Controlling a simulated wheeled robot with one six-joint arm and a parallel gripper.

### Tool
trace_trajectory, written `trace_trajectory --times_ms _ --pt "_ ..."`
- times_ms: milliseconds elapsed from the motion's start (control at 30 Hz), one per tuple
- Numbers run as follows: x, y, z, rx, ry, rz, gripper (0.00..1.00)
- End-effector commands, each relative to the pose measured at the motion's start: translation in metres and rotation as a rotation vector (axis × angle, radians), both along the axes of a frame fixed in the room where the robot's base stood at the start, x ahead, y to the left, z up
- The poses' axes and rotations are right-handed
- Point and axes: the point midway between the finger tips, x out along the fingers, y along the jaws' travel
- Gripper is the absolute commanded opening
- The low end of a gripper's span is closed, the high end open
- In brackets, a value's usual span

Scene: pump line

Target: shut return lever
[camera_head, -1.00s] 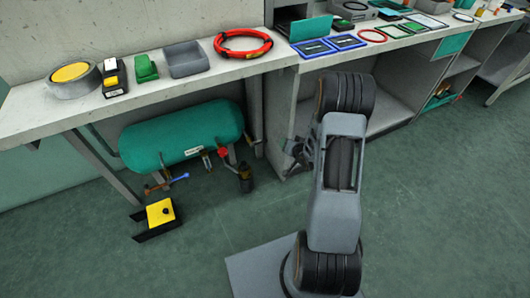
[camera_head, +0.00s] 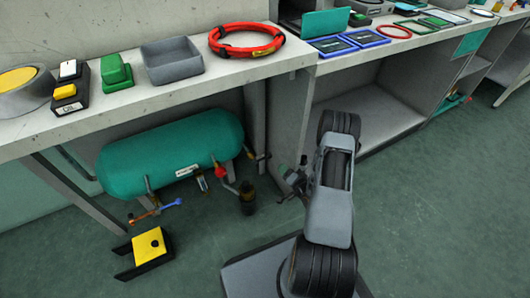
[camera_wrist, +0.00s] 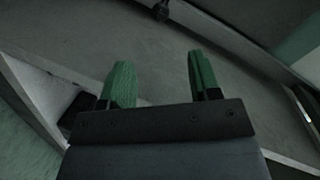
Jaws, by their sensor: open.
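A green tank (camera_head: 175,155) lies under the bench with several small fittings below it. A lever with a blue end (camera_head: 171,203) and an orange part sits under its left side. A red-handled valve (camera_head: 220,172) and a dark cylinder (camera_head: 247,198) are under its right side. I cannot tell which of these is the return lever. My gripper (camera_wrist: 153,80) shows two green fingers spread apart with nothing between them in the wrist view. In the head view it is small and partly hidden by my arm, to the right of the tank and apart from the fittings.
A yellow-topped block (camera_head: 149,244) with black sides stands on the floor at lower left. The bench top (camera_head: 190,90) above carries a grey tray (camera_head: 172,62) and a red ring (camera_head: 246,41). A bench leg panel stands behind my gripper.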

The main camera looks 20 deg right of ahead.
Motion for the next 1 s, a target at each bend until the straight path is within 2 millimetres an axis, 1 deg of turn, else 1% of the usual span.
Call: trace_trajectory --times_ms 167,300,500,600,800,1000 --pt "0.027 0.011 -0.009 -0.001 -0.004 0.017 0.57" --pt "0.055 0.019 -0.016 0.000 -0.003 0.024 0.57" --pt "0.091 0.024 -0.024 0.000 -0.003 0.023 0.57" --pt "0.105 0.025 -0.026 -0.001 -0.004 0.021 0.57" --pt "0.123 0.027 -0.029 -0.001 -0.001 0.018 0.57" --pt "0.130 0.027 -0.030 0.001 0.000 0.016 0.57"
